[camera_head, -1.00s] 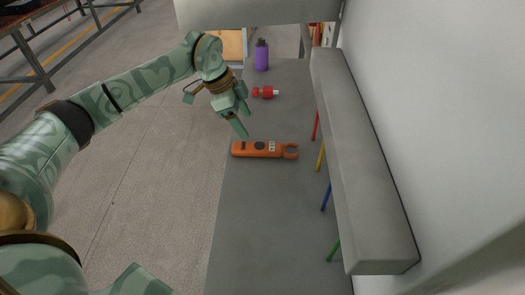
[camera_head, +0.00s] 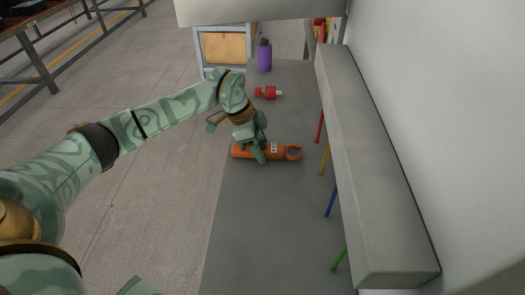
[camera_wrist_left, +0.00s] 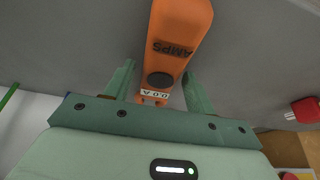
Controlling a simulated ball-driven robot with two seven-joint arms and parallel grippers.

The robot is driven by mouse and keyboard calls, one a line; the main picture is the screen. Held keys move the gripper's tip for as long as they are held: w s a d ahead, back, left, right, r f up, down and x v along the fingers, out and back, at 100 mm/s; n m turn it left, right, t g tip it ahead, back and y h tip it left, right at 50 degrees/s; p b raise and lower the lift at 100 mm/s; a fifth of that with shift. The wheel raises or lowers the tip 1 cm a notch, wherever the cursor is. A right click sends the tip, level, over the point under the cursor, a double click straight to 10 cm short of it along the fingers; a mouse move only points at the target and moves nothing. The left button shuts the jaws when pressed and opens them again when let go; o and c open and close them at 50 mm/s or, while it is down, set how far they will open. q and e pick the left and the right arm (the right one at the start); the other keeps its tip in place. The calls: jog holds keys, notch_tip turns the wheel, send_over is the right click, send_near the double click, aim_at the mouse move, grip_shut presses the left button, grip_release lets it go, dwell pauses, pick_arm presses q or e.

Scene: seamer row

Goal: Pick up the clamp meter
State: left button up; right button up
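The orange clamp meter (camera_head: 283,153) lies flat on the grey bench, its open hook-shaped jaw pointing right in the head view. My left gripper (camera_head: 256,152) is down over the meter's body and hides part of it. In the left wrist view the meter (camera_wrist_left: 176,40) shows its dark dial, a small display and the letters AMPS. The fingers of my left gripper (camera_wrist_left: 158,88) are apart, one on each side of the meter near the display, with a gap visible beside the body. My right gripper is not in view.
The grey bench (camera_head: 255,220) is clear in front of the meter. A red object (camera_head: 268,92) and a purple bottle (camera_head: 264,56) stand farther back. A long grey box-like ledge (camera_head: 370,165) runs along the right, with several coloured rods below it.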

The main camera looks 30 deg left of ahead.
pick_arm(q)
jog(key=c, duration=0.8)
jog(key=shift+c, duration=0.2)
